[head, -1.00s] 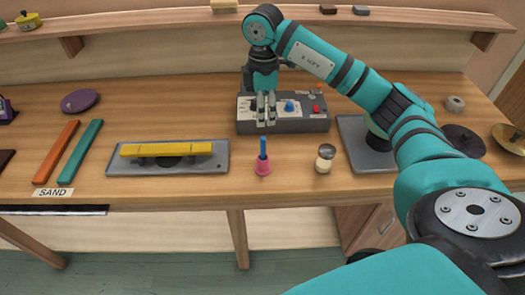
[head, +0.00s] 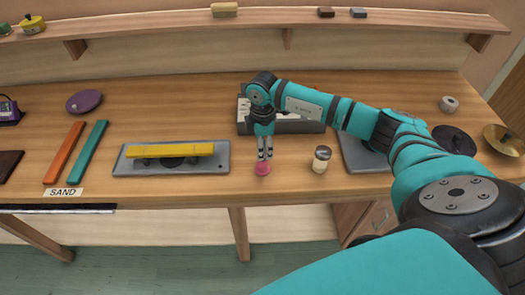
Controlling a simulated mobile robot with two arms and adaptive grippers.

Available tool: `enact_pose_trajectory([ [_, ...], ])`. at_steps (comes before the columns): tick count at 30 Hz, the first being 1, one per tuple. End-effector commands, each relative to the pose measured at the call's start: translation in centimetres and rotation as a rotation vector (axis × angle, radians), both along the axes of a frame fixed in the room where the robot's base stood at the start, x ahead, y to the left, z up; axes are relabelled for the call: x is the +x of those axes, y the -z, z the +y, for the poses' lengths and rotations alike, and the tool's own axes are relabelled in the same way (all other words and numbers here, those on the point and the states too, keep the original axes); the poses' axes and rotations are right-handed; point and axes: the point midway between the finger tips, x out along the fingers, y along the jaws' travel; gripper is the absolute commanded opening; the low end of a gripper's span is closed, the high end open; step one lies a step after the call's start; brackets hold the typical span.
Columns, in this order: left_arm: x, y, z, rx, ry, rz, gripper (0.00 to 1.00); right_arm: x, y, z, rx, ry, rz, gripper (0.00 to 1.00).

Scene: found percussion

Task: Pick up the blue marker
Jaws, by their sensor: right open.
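The pink cup (head: 263,169) stands upright near the front edge of the table, in the middle of the head view. The blue marker is hidden in the head view now, behind or between the fingers of my right gripper. My right gripper (head: 265,153) points straight down right above the pink cup, with its fingertips at about the cup's rim. It is open. I cannot tell whether its fingers touch the marker. My left gripper is not in view.
A small jar (head: 321,159) stands close to the right of the cup. A grey tray (head: 219,162) with a yellow bar (head: 170,150) lies to the left. A grey box (head: 311,126) stands behind my right gripper. Orange and teal bars (head: 64,152) lie further left.

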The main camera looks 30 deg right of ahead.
Motion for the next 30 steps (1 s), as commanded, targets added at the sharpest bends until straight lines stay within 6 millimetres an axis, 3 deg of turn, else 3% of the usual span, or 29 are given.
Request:
enact_pose_trajectory([
  [5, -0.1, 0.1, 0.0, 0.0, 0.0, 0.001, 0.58, 0.0, 0.1, 0.0, 0.0, -0.001, 0.0, 0.42],
  [15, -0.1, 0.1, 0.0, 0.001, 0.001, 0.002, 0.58, 0.0, 0.0, 0.0, 0.0, -0.001, 0.001, 0.0],
  [24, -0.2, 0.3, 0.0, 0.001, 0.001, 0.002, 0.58, 0.1, -0.4, 0.0, 0.001, -0.001, -0.002, 0.0],
  [30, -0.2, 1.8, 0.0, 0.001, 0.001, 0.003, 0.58, 0.2, -3.4, 0.0, 0.001, -0.001, -0.006, 0.0],
])
